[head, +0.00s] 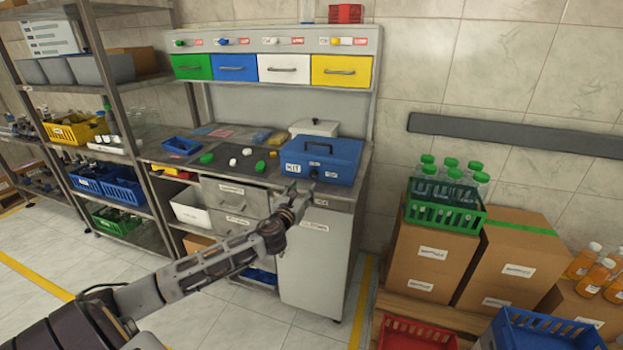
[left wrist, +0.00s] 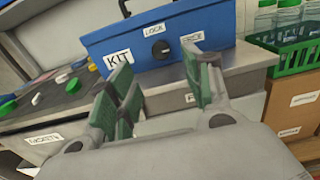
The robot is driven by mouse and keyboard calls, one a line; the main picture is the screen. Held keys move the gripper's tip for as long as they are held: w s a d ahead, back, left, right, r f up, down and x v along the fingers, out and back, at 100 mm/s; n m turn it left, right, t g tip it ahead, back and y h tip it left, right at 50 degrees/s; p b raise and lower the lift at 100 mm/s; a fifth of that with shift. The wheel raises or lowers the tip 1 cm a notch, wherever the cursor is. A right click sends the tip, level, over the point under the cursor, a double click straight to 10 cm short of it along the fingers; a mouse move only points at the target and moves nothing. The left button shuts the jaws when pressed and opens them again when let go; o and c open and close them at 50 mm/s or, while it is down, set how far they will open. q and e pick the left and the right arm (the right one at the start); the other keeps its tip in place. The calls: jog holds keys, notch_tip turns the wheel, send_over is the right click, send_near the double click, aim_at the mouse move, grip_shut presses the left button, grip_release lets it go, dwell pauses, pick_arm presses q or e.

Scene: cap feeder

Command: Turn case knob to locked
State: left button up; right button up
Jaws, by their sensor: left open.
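The blue case (head: 322,160) marked KIT stands shut on the right end of the metal workbench, its handle on top. Its black round knob (left wrist: 160,50) is on the front face, between a LOCK label (left wrist: 153,30) on the left and a second label (left wrist: 192,38) on the right. In the left wrist view, the knob's pale mark is too small to read surely. My left gripper (left wrist: 160,85) is open and empty, in front of the case and apart from the knob. It also shows in the head view (head: 291,193), just before the bench edge. My right gripper is out of view.
Green and white caps lie on a dark mat (head: 236,145) left of the case. A white object (head: 315,127) stands behind the case. A green crate of bottles (head: 445,212) sits on cartons to the right. The floor before the bench is clear.

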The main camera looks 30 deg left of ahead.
aim_at(313, 175)
pick_arm(q)
jog(key=shift+b+x, duration=0.4)
jog(key=shift+x, duration=4.3)
jog(key=shift+w, duration=0.25)
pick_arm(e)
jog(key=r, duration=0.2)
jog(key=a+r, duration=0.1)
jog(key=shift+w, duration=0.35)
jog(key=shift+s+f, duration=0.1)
pick_arm(q)
jog(key=c, duration=1)
